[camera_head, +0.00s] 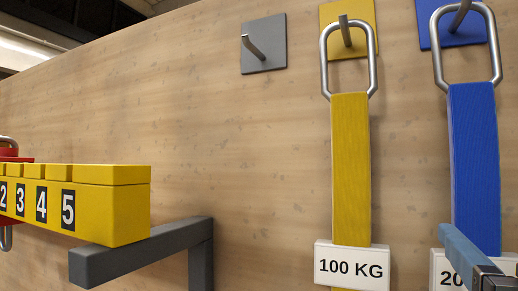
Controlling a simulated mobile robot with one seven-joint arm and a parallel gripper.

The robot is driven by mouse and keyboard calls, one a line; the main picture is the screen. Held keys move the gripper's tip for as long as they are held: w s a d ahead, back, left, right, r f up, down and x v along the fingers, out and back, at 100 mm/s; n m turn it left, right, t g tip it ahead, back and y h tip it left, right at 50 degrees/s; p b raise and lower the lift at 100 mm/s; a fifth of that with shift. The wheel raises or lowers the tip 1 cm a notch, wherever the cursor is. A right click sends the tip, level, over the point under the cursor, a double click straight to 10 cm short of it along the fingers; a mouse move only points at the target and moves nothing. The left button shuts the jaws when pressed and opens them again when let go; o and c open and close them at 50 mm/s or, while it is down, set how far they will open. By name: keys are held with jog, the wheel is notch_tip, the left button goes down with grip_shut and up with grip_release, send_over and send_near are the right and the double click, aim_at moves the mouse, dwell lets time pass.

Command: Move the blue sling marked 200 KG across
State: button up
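The blue sling (474,160) hangs at the right on a steel loop (437,50) over a hook on a blue plate (425,30). Its white label (446,270) reads "20"; the rest is covered. A blue-grey bar with a dark end, which looks like part of my gripper (468,258), shows at the lower right corner in front of the sling and label. I cannot tell whether it touches the sling. Its fingertips are not clearly shown, so open or shut cannot be told.
A yellow sling (350,160) labelled 100 KG hangs just left of the blue one. A grey plate (272,55) has an empty hook. A yellow numbered beam (110,205) rests by a dark grey bracket (140,250) at the left. Bare wooden wall lies between.

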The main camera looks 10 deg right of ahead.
aim_at(479, 208)
jog(key=shift+g, duration=0.4)
jog(key=p+x, duration=0.3)
jog(key=x, duration=0.1)
jog(key=p+x, duration=0.3)
jog(key=x, duration=0.1)
jog(key=d+p+x, duration=0.1)
jog(key=p+x, duration=0.2)
jog(key=x, duration=0.1)
jog(key=shift+d+r, duration=0.25)
jog(key=shift+r, duration=0.05)
jog(key=shift+s, duration=0.1)
grip_shut()
jog(key=shift+r, duration=0.1)
